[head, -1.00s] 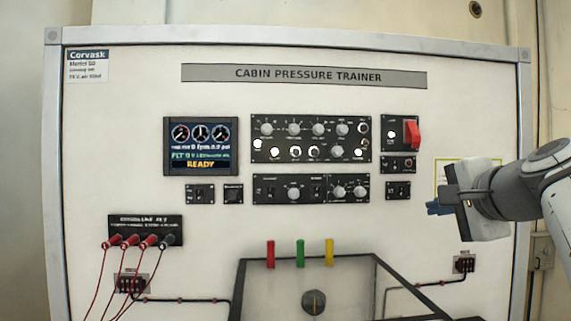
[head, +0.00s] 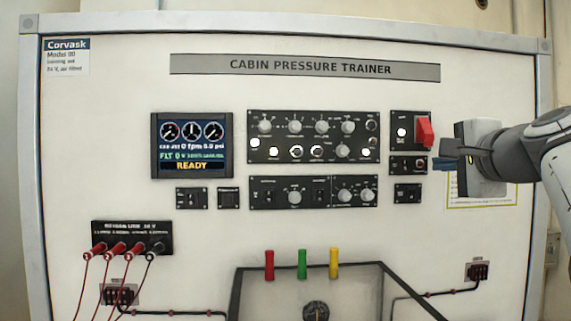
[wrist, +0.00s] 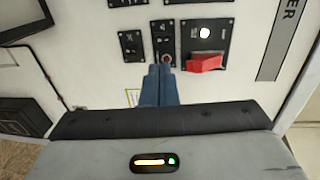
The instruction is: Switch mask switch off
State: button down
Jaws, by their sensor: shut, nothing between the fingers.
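My gripper (head: 438,163) is shut, its blue fingers together, with nothing between them. In the head view it lies just right of the small panel with a red-ringed round control (head: 421,165), below the red switch cover (head: 425,132). In the wrist view the fingertips (wrist: 158,70) appear just below that round control (wrist: 166,58), beside the red cover (wrist: 205,62). Contact cannot be told. A small toggle panel (head: 407,193) sits below; it also shows in the wrist view (wrist: 131,43). Labels are too small to read, so I cannot tell which is the mask switch.
The trainer board (head: 100,130) carries a display (head: 191,145) reading READY, a large knob panel (head: 314,137) and a lower knob panel (head: 314,192). Red leads (head: 125,248) hang at lower left. Red, green and yellow handles (head: 302,264) stand at bottom centre.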

aim_at(405, 169)
jog(key=w+p, duration=0.1)
jog(key=w, duration=0.2)
jog(key=w+f+p, duration=0.1)
jog(key=w, duration=0.3)
jog(key=w+p, duration=0.1)
jog(key=w, duration=0.3)
jog(key=shift+a+f, duration=0.15)
jog(key=shift+f, duration=0.05)
jog(key=shift+f, duration=0.1)
